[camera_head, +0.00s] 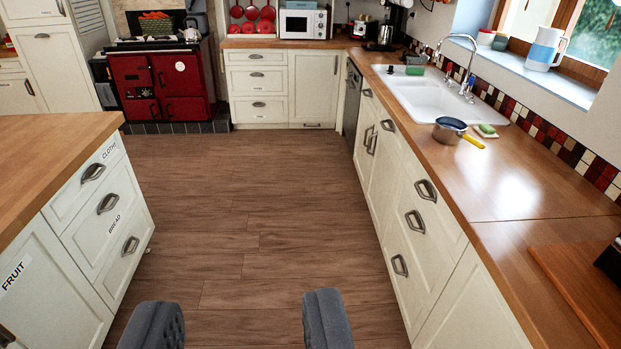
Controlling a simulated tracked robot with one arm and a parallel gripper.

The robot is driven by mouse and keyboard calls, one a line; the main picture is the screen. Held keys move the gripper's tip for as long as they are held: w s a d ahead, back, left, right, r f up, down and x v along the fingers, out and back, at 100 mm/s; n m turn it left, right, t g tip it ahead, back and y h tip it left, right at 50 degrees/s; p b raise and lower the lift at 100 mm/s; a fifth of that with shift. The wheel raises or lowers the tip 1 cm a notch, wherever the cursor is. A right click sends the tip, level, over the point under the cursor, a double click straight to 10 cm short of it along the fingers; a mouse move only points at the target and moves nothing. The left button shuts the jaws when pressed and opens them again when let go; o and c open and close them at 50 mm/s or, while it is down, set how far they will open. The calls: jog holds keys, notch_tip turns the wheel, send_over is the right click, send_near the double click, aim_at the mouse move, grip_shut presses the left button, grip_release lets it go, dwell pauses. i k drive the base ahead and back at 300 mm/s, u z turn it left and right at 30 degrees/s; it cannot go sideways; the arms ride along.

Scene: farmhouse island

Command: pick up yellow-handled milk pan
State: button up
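The yellow-handled milk pan (449,131) stands on the right-hand wooden counter, just in front of the white sink. It is a small metal pan with a dark blue inside, and its yellow handle (472,141) points to the right and toward me. My gripper (240,325) is at the bottom of the view, with its two dark grey fingers wide apart and nothing between them. It is over the wood floor, well short of the pan and to its left.
A white sink (425,98) with a tap (469,75) lies behind the pan. A green sponge on a dish (486,130) sits close to its right. A wooden board (585,290) lies nearer on the counter. An island (50,160) stands left; the floor (250,210) between is clear.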

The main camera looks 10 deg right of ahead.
aim_at(446, 130)
jog(key=z, duration=0.1)
jog(key=i, duration=1.25)
jog(key=z, duration=0.25)
jog(key=i, duration=1.25)
jog(key=z, duration=0.35)
jog(key=i, duration=1.25)
jog(key=z, duration=0.2)
